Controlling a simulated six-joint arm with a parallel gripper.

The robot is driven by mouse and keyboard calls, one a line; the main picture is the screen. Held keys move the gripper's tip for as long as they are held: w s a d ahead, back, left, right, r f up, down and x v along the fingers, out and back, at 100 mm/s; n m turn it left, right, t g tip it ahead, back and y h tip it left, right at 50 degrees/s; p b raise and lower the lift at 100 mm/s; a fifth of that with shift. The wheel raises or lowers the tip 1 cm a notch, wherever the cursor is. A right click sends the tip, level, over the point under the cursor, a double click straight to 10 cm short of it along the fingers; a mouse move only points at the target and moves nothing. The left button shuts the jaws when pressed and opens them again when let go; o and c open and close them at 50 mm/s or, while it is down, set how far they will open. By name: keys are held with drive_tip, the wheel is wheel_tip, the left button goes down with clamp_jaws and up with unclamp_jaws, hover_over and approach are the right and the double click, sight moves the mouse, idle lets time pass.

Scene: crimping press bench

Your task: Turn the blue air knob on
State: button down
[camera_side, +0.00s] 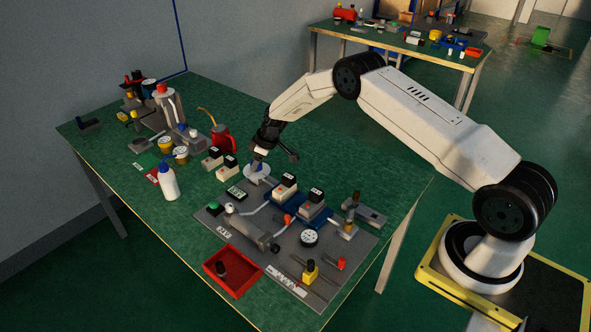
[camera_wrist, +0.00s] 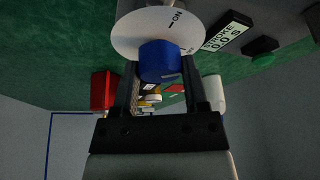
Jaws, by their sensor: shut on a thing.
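The blue air knob (camera_wrist: 160,62) stands at the centre of a round white dial (camera_wrist: 128,38) in the wrist view. The dial carries the letters ON with a tick near its top; a small pale mark shows on the knob's lower right. My gripper (camera_wrist: 160,84) has one dark finger on each side of the knob and is shut on it. In the side view my gripper (camera_side: 261,153) points down over the white dial (camera_side: 257,174), near the back edge of the grey press plate. There the knob is mostly hidden by the fingers.
A timer display (camera_side: 237,193) and a green button (camera_side: 213,207) sit left of the dial. A white bottle (camera_side: 168,182) and a red oil can (camera_side: 223,138) stand behind to the left. Boxed units (camera_side: 285,188) stand close on the right. A red tray (camera_side: 233,270) is in front.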

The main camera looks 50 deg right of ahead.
drive_tip(key=n, duration=0.2)
drive_tip(key=n+g+y, duration=0.1)
drive_tip(key=n, duration=0.2)
drive_tip(key=shift+d+f+y, duration=0.1)
drive_tip(key=shift+y, duration=0.2)
drive_tip(key=shift+n+g, duration=0.8)
drive_tip(key=shift+n, duration=1.2)
drive_tip(key=shift+c, duration=0.5)
unclamp_jaws()
drive_tip(key=shift+w, duration=0.1)
drive_tip(key=v, duration=0.7)
drive_tip(key=shift+d+r, duration=0.3)
drive_tip(key=shift+r, duration=0.05)
drive_tip(key=shift+r, duration=0.1)
